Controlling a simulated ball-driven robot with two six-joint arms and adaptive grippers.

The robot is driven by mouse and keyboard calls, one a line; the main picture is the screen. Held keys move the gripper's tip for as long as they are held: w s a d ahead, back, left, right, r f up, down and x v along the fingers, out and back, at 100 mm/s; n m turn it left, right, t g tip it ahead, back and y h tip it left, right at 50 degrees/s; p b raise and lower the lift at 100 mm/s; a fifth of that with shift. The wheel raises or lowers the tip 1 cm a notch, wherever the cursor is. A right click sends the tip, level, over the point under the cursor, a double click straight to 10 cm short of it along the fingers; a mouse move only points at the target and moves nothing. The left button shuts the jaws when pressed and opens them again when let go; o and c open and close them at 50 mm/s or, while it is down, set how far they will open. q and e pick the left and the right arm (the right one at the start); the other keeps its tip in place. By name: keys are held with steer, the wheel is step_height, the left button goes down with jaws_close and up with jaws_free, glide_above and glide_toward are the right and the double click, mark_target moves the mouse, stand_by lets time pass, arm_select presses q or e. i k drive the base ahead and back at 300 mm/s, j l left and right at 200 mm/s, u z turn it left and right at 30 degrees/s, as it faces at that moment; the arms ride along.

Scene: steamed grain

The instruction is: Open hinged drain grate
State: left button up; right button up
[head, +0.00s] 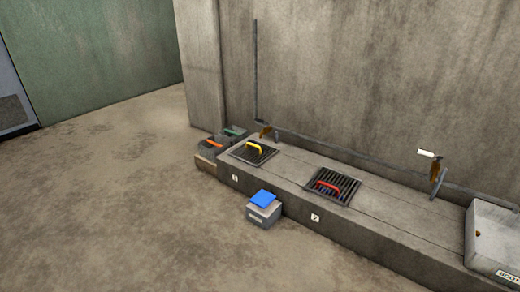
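A low concrete ledge (375,228) along the wall holds two drain grates. The left grate (264,157) is dark, with a yellow handle (254,147), above a small plate marked 1. The right grate (345,181) has dark bars and a red handle (327,188), above a plate marked 2. Both grates look shut, lying flat in the ledge top. Their hinges are too small to make out. Neither of my grippers shows in the head view.
A grey box with a blue top (262,199) stands on the floor against the ledge. Bins with orange and green items (213,144) stand at the ledge's left end. A pipe (345,154) runs along the wall. A grey box (492,228) sits at far right. Floor at left is clear.

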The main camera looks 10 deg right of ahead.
mark_target(337, 191)
steer(key=i+l+u, duration=0.1)
steer(key=i+l, duration=0.15)
steer(key=i+l+u, duration=0.1)
steer(key=l, duration=0.3)
steer(key=i+l+u, duration=0.1)
steer(key=i+l, duration=0.2)
steer(key=i+l+u, duration=0.1)
steer(key=l, duration=0.3)
steer(key=i, duration=0.1)
